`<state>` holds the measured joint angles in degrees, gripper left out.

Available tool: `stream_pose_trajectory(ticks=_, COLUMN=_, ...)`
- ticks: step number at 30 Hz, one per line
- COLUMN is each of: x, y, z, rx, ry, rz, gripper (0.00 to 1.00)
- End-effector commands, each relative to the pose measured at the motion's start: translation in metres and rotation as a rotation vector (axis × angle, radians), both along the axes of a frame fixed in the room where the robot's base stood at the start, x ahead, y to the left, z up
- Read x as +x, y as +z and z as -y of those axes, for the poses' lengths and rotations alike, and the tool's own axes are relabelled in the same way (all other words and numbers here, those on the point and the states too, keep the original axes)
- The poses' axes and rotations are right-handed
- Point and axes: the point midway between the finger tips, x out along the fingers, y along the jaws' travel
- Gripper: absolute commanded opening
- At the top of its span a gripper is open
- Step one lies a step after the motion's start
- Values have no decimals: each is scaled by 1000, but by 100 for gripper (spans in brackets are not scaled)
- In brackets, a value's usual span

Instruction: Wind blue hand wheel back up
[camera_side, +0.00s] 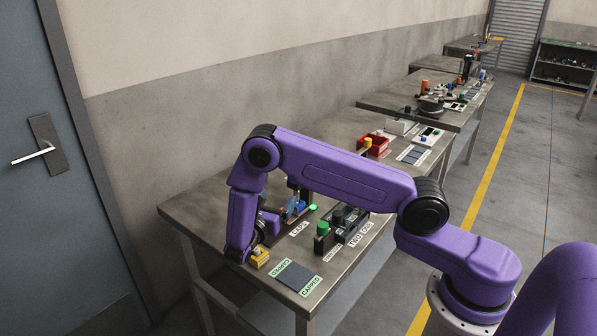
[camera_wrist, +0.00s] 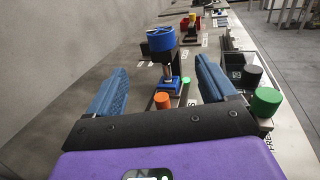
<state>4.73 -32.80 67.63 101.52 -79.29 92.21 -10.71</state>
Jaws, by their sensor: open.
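The blue hand wheel (camera_wrist: 161,38) sits on top of a dark upright post in the wrist view, ahead of my gripper. I cannot tell whether the fingers reach the wheel in depth. In the side view my arm hides most of the wheel's stand and my gripper.
An orange cap (camera_wrist: 162,100) and a small green cap (camera_wrist: 187,80) stand below the wheel. Green (camera_wrist: 265,102) and black (camera_wrist: 251,76) knobs are at right. A dark pad (camera_side: 299,276) lies on the front table; a yellow block (camera_side: 259,257) is beside my wrist. A wall runs along the left.

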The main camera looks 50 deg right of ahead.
Motion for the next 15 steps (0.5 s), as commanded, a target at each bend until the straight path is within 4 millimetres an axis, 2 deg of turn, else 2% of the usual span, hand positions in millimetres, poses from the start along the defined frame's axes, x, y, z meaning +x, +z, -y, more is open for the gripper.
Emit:
stream_pose_trajectory(ticks=5, x=6, y=0, z=23, rx=2, ry=-7, rz=-1, gripper=84)
stream_pose_trajectory(ticks=15, x=24, y=0, z=84, rx=3, ry=-8, rz=0, gripper=84)
